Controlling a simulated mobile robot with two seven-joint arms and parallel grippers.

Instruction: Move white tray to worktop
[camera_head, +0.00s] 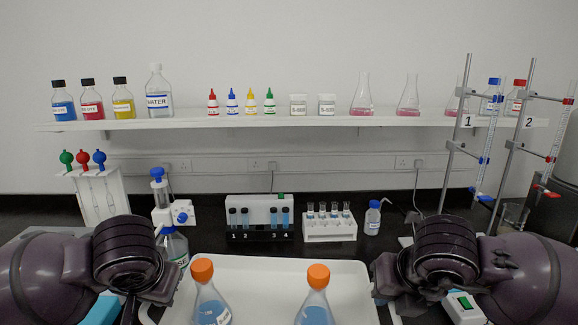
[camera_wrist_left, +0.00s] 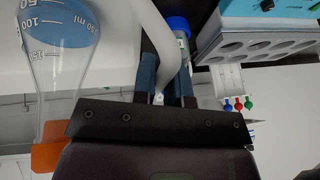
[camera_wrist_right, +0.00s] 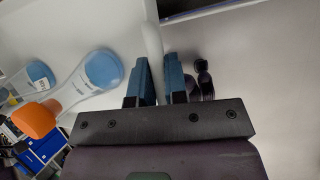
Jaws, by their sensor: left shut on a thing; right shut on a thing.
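The white tray (camera_head: 262,285) is at the bottom centre of the head view, in front of the black worktop (camera_head: 400,243). Two flasks with orange caps and blue liquid, the left flask (camera_head: 208,300) and the right flask (camera_head: 315,303), stand upright on it. In the left wrist view my left gripper (camera_wrist_left: 166,72) is shut on the tray's rim. In the right wrist view my right gripper (camera_wrist_right: 156,70) is shut on the opposite rim. My arms hide the tray's sides in the head view, and its underside cannot be seen.
On the worktop stand a pipette stand (camera_head: 98,195), a bottle-top dispenser (camera_head: 172,215), a black vial rack (camera_head: 262,234), a white tube rack (camera_head: 330,225) and a wash bottle (camera_head: 373,217). Burette stands (camera_head: 515,145) rise at right. A shelf (camera_head: 290,122) carries bottles and flasks.

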